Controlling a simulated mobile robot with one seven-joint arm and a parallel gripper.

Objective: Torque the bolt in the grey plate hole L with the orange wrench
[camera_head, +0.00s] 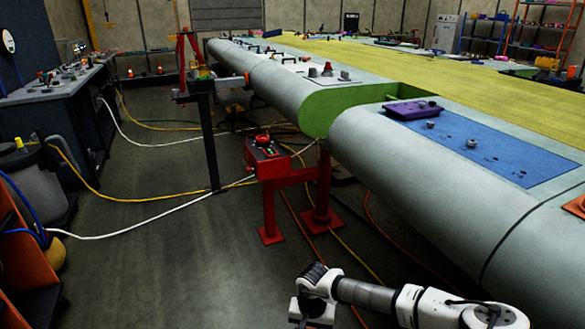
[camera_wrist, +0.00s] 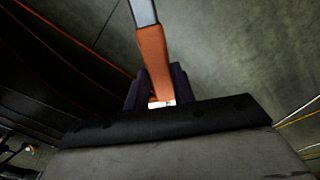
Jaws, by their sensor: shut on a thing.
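In the wrist view my gripper (camera_wrist: 157,88) is shut on the orange handle of the wrench (camera_wrist: 152,50). The wrench's grey shaft runs up out of the picture, so its head is out of view. Dark floor shows behind it. In the head view my arm reaches in at the bottom right, low over the floor beside the wing; the wrench cannot be made out there. A grey plate with a hole L and its bolt cannot be picked out. A blue panel (camera_head: 500,150) on the wing carries small grey fittings (camera_head: 471,143) and a purple block (camera_head: 412,109).
The long grey wing (camera_head: 400,160) fills the right side, with a green-lined gap (camera_head: 345,107). A red stand with a control box (camera_head: 265,155) is near its edge. Cables and hoses (camera_head: 150,200) cross the floor. A workbench (camera_head: 60,95) lines the left; open floor lies between.

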